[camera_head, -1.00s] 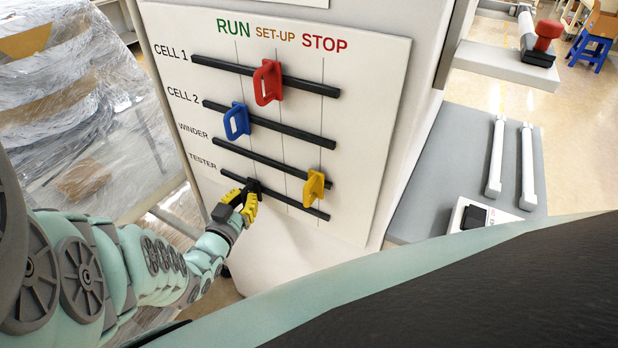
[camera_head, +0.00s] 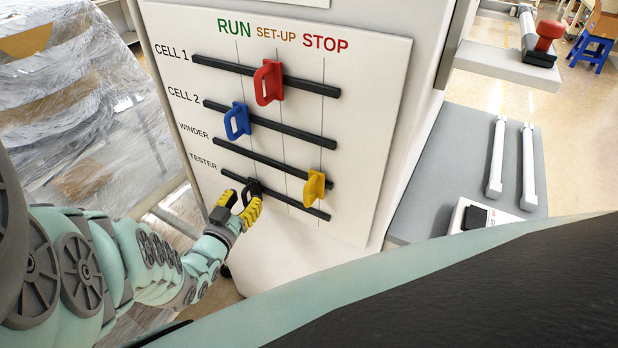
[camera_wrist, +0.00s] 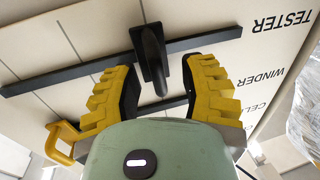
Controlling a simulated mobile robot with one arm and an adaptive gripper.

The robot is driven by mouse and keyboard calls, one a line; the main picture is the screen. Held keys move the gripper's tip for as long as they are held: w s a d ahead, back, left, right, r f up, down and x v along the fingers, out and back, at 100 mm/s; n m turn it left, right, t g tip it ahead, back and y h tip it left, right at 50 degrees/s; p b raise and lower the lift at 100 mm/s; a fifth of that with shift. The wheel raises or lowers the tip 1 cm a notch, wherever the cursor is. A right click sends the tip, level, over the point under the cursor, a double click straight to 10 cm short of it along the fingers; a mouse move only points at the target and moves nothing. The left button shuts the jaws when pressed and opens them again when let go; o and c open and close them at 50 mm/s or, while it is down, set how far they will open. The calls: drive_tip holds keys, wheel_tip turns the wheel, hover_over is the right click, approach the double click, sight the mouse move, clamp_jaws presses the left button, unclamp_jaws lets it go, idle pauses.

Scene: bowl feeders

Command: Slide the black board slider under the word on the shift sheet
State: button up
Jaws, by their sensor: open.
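The black slider (camera_head: 252,189) sits on the TESTER rail (camera_head: 295,207), the lowest on the board, near its left end, about at the thin line running down from RUN. In the wrist view the black slider (camera_wrist: 150,55) stands out from its rail between my spread fingers. My gripper (camera_head: 241,203) is open, one finger on each side of the slider, with visible gaps in the wrist view (camera_wrist: 160,75). The board (camera_head: 360,120) is headed RUN, SET-UP and STOP. A white sheet's lower edge (camera_head: 312,2) shows above it; any writing there is out of view.
The red slider (camera_head: 268,83) is on the CELL 1 rail near SET-UP. The blue slider (camera_head: 237,121) is on the CELL 2 rail near RUN. The yellow slider (camera_head: 314,187) is on the WINDER rail near STOP, close above the TESTER rail. Wrapped pallets (camera_head: 70,90) stand left.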

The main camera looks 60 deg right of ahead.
drive_tip(key=v, duration=1.1)
drive_tip(key=shift+a+r, duration=0.1)
idle(0.4)
